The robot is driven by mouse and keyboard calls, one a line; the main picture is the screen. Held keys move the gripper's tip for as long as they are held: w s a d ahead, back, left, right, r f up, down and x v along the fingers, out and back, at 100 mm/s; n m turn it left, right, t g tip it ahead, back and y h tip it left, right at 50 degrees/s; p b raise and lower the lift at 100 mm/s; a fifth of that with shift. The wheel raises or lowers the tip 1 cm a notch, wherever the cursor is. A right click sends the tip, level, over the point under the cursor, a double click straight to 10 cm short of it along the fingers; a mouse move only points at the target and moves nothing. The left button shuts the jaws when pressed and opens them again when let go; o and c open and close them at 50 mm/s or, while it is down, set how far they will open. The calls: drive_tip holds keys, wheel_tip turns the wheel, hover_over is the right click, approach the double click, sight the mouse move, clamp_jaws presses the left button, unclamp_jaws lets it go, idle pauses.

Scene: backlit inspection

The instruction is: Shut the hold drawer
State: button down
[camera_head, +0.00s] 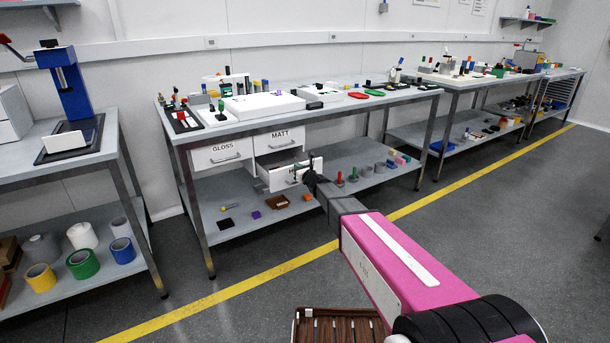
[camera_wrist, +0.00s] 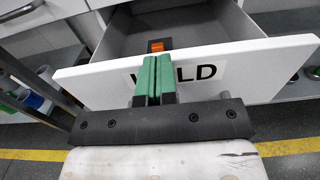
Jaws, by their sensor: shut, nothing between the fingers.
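The hold drawer (camera_head: 281,180) is the lower one under the middle bench, and it stands pulled out. Its white front (camera_wrist: 245,62) fills the middle of the wrist view, with the label partly hidden behind my fingers. Behind the front, the grey inside is open to view and holds a small orange and black thing (camera_wrist: 157,45). My gripper (camera_head: 309,178) is at the drawer front in the head view. In the wrist view my gripper (camera_wrist: 155,60) has its green fingers shut together, empty, over the label. I cannot tell whether the fingertips touch the front.
The MATT drawer (camera_head: 279,138) sits just above, and the GLOSS drawer (camera_head: 222,153) is to its left. The lower shelf (camera_head: 240,222) carries several small objects. A yellow floor line (camera_head: 225,295) runs before the bench. Open grey floor (camera_head: 510,215) lies to the right.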

drive_tip(key=x, duration=1.3)
drive_tip(key=shift+s+d, duration=0.1)
drive_tip(key=shift+s, duration=0.05)
